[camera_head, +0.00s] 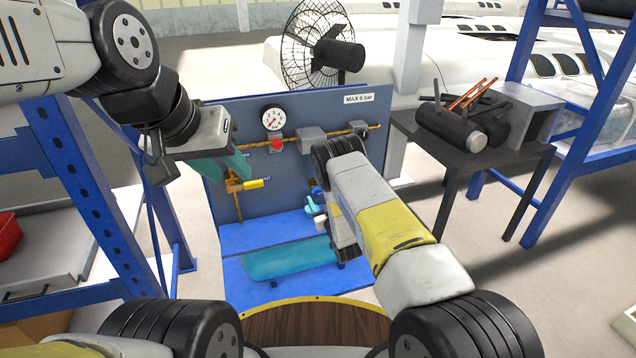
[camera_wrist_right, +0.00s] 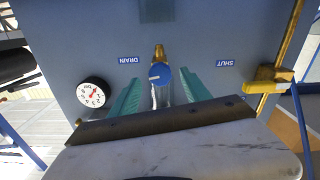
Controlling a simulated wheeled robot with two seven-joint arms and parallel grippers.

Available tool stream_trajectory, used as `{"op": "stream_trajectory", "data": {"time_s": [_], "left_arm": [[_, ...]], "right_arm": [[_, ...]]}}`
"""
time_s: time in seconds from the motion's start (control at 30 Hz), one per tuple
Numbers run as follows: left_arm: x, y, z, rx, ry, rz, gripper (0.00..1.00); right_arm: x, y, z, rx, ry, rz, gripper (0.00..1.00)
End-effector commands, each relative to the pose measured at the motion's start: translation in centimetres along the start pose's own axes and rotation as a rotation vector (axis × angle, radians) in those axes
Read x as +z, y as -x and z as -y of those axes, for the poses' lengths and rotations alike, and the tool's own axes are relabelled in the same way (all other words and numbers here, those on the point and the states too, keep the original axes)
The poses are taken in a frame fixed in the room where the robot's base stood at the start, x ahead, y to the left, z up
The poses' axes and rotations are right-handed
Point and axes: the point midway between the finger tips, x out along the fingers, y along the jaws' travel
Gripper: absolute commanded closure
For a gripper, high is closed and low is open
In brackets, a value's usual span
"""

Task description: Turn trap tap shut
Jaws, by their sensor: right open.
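The blue round tap (camera_wrist_right: 160,75) shows in the right wrist view, under a brass fitting and in front of the panel. Its white mark lies roughly sideways, towards the DRAIN label (camera_wrist_right: 129,60); the SHUT label (camera_wrist_right: 225,63) is on the other side. My right gripper (camera_wrist_right: 160,78) is open, its green fingers on either side of the tap. Contact cannot be told. In the head view my right arm hides most of the tap. My left gripper (camera_head: 240,168) is near the yellow valve handle (camera_head: 254,184) at the panel's left; its finger gap is unclear.
The panel (camera_head: 300,165) carries a pressure gauge (camera_head: 273,118), a red knob (camera_head: 277,145) and a brass pipe. A dark side table (camera_head: 440,150) with cylinders stands right; blue racks flank both sides.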

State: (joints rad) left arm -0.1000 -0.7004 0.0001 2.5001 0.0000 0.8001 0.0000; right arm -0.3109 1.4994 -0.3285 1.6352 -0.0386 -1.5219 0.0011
Motion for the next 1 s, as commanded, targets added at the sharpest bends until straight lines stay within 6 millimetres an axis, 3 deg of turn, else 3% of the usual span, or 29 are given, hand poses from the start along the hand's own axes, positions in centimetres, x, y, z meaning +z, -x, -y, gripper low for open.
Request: {"op": "stream_trajectory", "data": {"time_s": [0.2,0.5,0.8,1.0], "left_arm": [[0.0,0.0,0.0,0.000,0.000,0.000,0.64],[0.0,0.0,0.0,0.000,0.000,0.000,0.64],[0.0,0.0,0.0,0.000,0.000,0.000,0.64],[0.0,0.0,0.0,0.000,0.000,0.000,0.64]], "right_arm": [[0.0,-2.3,0.0,-0.001,0.000,0.000,0.45],[0.0,-2.6,0.0,0.000,0.000,0.001,0.45],[0.0,-2.6,0.0,0.000,0.000,0.001,1.00],[0.0,-2.6,0.0,0.000,0.008,0.001,1.00]]}}
